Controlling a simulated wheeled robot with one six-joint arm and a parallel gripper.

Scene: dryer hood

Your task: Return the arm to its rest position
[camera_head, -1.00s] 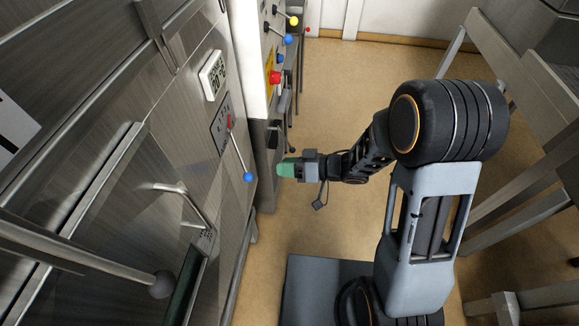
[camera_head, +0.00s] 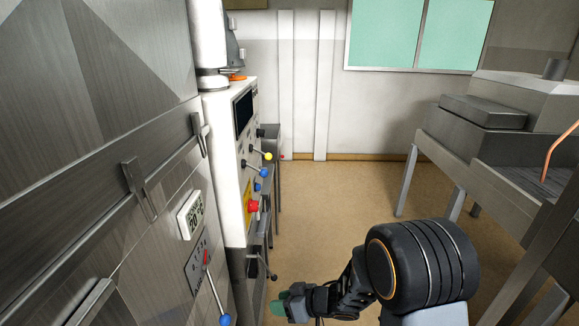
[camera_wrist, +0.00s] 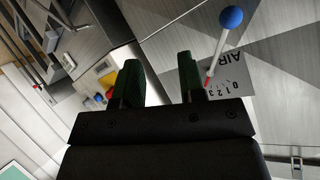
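My gripper (camera_head: 285,306) shows at the bottom of the head view, at the end of my black arm, with green fingertips pointing left toward the metal cabinet front. In the wrist view my gripper (camera_wrist: 160,82) has two green fingers apart with nothing between them, so it is open and empty. A lever with a blue knob (camera_head: 224,319) and a red pivot stands on the cabinet's AIR scale plate (camera_head: 197,262), left of my gripper and apart from it. The blue knob (camera_wrist: 231,18) also shows at the upper right of the wrist view.
The metal cabinet (camera_head: 110,150) fills the left side. A white control panel (camera_head: 232,165) beyond it has a red button (camera_head: 253,206) and colored knobs. A metal table (camera_head: 470,150) stands on the right. The floor (camera_head: 320,205) between them is clear.

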